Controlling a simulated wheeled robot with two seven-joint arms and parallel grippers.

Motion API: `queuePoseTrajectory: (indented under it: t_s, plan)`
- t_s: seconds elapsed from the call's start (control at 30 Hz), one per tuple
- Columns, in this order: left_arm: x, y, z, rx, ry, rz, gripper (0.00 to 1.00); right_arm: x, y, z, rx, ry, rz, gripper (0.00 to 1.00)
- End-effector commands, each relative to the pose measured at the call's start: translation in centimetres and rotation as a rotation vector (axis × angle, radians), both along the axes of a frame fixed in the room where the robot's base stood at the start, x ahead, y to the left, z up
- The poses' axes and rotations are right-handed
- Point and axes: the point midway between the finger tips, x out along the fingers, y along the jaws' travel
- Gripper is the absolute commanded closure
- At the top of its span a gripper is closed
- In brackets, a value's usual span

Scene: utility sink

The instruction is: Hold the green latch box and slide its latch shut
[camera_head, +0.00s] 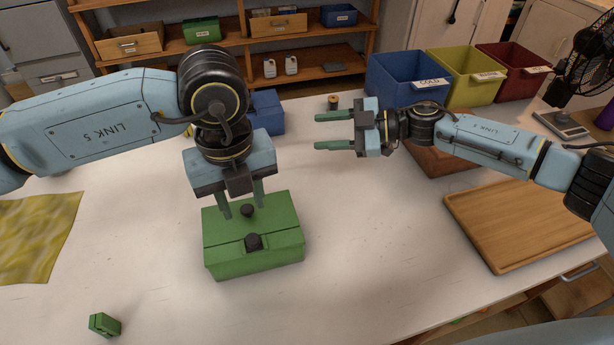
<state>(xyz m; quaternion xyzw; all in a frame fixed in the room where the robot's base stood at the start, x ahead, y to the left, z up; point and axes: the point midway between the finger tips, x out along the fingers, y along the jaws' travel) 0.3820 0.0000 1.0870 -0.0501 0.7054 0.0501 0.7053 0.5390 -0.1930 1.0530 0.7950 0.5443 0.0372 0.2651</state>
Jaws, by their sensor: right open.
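The green latch box (280,244) stands on the white table below my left gripper. A round black knob (247,211) sits on its top, and a second black piece (253,241) sits at the upper edge of its front face. I cannot tell whether the latch is shut. My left gripper (241,212) points down over the back part of the lid. Its fingers are apart, near the upper knob; I cannot tell if they touch the box. My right gripper (317,131) is open and empty, pointing left above the table, behind and right of the box.
A small green block (104,325) lies front left, beside a yellow cloth (35,235). A blue box (268,112) stands behind my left gripper. Blue (408,80), yellow (465,78) and red (512,70) bins stand back right. A wooden board (520,225) lies right. Table around the green box is clear.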

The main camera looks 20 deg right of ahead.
Motion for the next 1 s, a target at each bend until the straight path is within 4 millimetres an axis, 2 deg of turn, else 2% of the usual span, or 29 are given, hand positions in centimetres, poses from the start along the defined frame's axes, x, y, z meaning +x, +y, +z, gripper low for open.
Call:
queuePoseTrajectory:
  t_s: [0.03, 0.2, 0.4, 0.67, 1.0]
  plan:
    - [0.0, 0.0, 0.0, 0.0, 0.0, 0.0, 0.64, -1.3, 1.8, -0.4, 0.005, 0.073, 0.059, 0.54]
    - [0.0, 0.0, 0.0, 0.0, 0.0, 0.0, 0.64, -5.3, 5.3, -2.2, -0.013, 0.313, 0.196, 0.54]
    - [0.0, 0.0, 0.0, 0.0, 0.0, 0.0, 0.64, -8.0, 6.8, -3.4, -0.05, 0.468, 0.264, 0.54]
    - [0.0, 0.0, 0.0, 0.0, 0.0, 0.0, 0.64, -8.4, 9.1, -4.5, -0.055, 0.5, 0.275, 0.54]
    - [0.0, 0.0, 0.0, 0.0, 0.0, 0.0, 0.64, -8.4, 15.3, -7.0, -0.055, 0.496, 0.274, 0.54]
